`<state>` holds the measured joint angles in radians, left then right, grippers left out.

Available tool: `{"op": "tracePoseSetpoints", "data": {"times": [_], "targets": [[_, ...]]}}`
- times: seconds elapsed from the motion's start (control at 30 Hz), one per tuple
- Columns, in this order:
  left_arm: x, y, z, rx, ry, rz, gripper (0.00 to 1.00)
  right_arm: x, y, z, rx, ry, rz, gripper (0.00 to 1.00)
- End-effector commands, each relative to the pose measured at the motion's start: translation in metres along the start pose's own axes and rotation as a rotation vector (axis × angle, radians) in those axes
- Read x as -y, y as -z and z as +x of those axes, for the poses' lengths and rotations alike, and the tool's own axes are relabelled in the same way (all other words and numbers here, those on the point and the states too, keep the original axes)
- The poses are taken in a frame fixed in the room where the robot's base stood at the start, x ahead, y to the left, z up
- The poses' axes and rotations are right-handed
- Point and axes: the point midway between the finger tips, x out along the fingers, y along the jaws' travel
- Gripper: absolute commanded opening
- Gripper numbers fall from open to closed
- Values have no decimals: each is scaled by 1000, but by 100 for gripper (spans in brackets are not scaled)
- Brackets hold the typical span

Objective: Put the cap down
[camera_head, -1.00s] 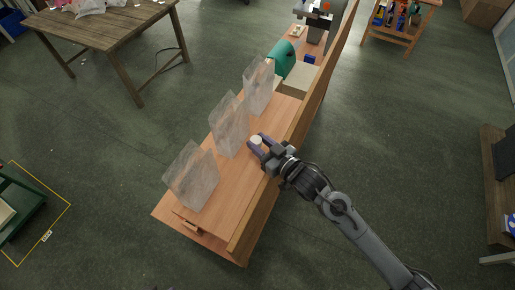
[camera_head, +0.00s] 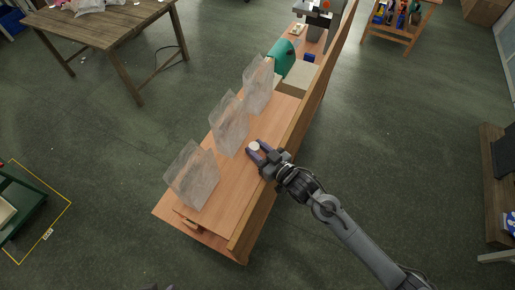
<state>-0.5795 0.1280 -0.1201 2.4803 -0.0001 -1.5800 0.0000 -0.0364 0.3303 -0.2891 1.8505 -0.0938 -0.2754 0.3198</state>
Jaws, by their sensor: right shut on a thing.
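A small white round cap (camera_head: 254,146) sits between the fingertips of my right gripper (camera_head: 257,149), which is shut on it. The gripper is over the wooden bench top (camera_head: 228,187), to the right of the middle clear panel. I cannot tell whether the cap touches the bench surface. My left gripper is not in view.
Three clear upright panels stand along the bench's left side: near (camera_head: 192,178), middle (camera_head: 230,126) and far (camera_head: 258,86). A raised wooden board (camera_head: 300,125) runs along its right side. A green machine part (camera_head: 283,58) stands farther back. The near bench top is mostly clear.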

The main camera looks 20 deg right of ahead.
Motion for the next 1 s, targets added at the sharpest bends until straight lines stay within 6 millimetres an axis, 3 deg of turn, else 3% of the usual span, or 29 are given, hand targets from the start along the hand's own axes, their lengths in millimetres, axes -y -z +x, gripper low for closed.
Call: {"op": "tracePoseSetpoints", "data": {"times": [0.03, 0.17, 0.57, 0.77, 1.0], "targets": [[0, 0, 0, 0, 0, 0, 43, 0, 0, 0, 0, 0, 0, 41], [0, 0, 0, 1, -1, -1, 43, 0, 0, 0, 0, 0, 0, 61], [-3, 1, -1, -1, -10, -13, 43, 0, 4, -1, 1, 0, 0, 62], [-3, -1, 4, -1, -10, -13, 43, 0, 0, -26, 3, 0, -1, 62], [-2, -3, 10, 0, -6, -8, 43, 0, 0, -72, 3, 1, -1, 62]]}}
